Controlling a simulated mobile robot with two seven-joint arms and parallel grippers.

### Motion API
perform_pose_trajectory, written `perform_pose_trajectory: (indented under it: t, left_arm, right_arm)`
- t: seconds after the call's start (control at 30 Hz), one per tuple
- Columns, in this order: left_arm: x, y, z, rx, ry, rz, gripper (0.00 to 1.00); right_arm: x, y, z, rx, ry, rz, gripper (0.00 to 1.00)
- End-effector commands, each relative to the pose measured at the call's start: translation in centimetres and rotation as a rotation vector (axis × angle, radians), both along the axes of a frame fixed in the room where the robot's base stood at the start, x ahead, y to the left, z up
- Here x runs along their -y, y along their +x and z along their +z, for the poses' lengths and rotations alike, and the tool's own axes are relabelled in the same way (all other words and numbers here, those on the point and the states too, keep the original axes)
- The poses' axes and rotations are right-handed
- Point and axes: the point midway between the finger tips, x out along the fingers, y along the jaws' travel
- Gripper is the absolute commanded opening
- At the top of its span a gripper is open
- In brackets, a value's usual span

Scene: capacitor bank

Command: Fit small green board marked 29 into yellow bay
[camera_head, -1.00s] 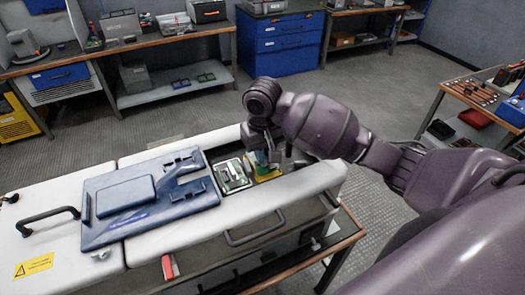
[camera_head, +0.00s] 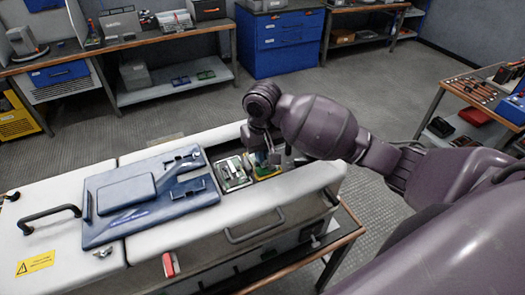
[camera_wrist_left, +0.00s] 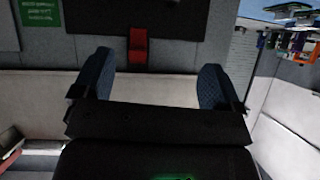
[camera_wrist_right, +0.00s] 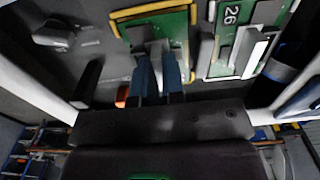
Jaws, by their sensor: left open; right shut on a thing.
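The yellow bay (camera_head: 265,174) is a yellow-edged slot in the open cabinet top, below my right gripper (camera_head: 267,157). In the right wrist view, its yellow frame (camera_wrist_right: 153,9) surrounds a green board (camera_wrist_right: 132,36). My right gripper (camera_wrist_right: 158,80) is shut on the upright part on this board. The number 29 is not visible, and I cannot tell whether the board is fully seated. My left gripper (camera_wrist_left: 155,82) is open and empty, facing a pale cabinet wall; it is out of the head view.
A green board marked 26 (camera_wrist_right: 226,50) sits beside the yellow bay; it also shows in the head view (camera_head: 233,173). A blue cover plate (camera_head: 125,200) lies on the white cabinet top (camera_head: 60,265). A red latch (camera_wrist_left: 138,45) is before my left gripper.

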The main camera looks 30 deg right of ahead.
Motion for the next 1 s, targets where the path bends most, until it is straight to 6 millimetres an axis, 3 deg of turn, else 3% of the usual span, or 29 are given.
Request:
perform_pose_trajectory:
  t: [0.3,0.33,0.5,0.97,1.0]
  left_arm:
    - [0.01,0.00,0.07,0.000,0.000,0.000,0.91]
    - [0.01,0.00,0.07,0.000,0.000,0.000,0.91]
    - [0.01,0.00,0.07,0.000,0.000,0.000,0.91]
    - [-0.01,-0.09,-0.13,0.000,0.000,0.000,0.91]
    - [-0.05,-0.35,-0.55,-0.008,0.000,0.002,0.91]
  right_arm:
    - [-0.02,0.00,-0.29,0.001,0.001,0.000,0.00]
    - [-0.02,0.00,-0.29,0.001,0.000,0.000,0.14]
    - [-0.01,0.01,-0.28,0.001,0.000,0.000,0.39]
    - [0.01,0.01,-0.28,0.001,0.000,0.000,0.39]
    - [0.02,0.10,0.51,0.004,0.000,0.001,0.39]
